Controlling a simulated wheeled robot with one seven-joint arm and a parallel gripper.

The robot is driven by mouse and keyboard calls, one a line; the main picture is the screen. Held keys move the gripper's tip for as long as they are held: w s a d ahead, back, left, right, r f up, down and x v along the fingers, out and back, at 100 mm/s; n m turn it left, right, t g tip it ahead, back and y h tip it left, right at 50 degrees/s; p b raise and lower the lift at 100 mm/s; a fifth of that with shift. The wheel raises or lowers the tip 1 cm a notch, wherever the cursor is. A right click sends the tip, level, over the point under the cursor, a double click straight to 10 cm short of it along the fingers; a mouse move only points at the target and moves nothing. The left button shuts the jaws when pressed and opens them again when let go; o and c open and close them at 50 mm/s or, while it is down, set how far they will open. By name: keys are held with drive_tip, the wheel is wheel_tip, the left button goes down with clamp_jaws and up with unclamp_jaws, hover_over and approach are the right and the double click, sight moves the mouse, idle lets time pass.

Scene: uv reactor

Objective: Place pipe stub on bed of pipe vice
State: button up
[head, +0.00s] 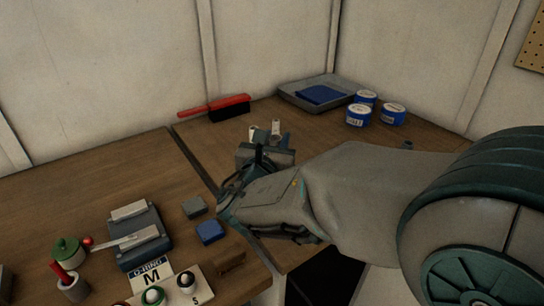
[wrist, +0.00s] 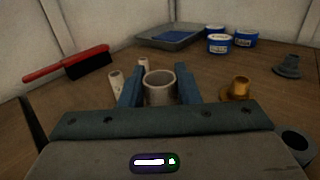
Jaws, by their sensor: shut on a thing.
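The pipe stub (wrist: 160,94), a short beige-grey tube with its open end showing, stands between the two blue-grey fingers of my gripper (wrist: 158,86) in the wrist view. My gripper is shut on it. Its lower end is hidden behind the gripper body, so I cannot tell whether it touches the table. In the head view my gripper's hand (head: 262,190) is over the right-hand bench and hides the stub. A dark block with two pale bars and a red-knobbed lever (head: 137,238) stands at the left; I cannot tell whether it is the pipe vice.
A red brush (head: 230,109), a grey tray (head: 345,84) and blue-and-white tins (head: 359,117) are at the back. A gap separates the benches.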

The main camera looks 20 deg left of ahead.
drive_tip(key=shift+a+f, duration=0.2)
drive_tip(key=shift+a, duration=0.1)
drive_tip(key=shift+f, duration=0.4)
drive_tip(key=shift+f+b, duration=0.35)
drive_tip(key=shift+f, duration=1.25)
drive_tip(key=shift+f, duration=0.25)
drive_tip(key=o, duration=1)
drive_tip(key=shift+r, duration=0.1)
drive_tip(key=shift+o, duration=0.2)
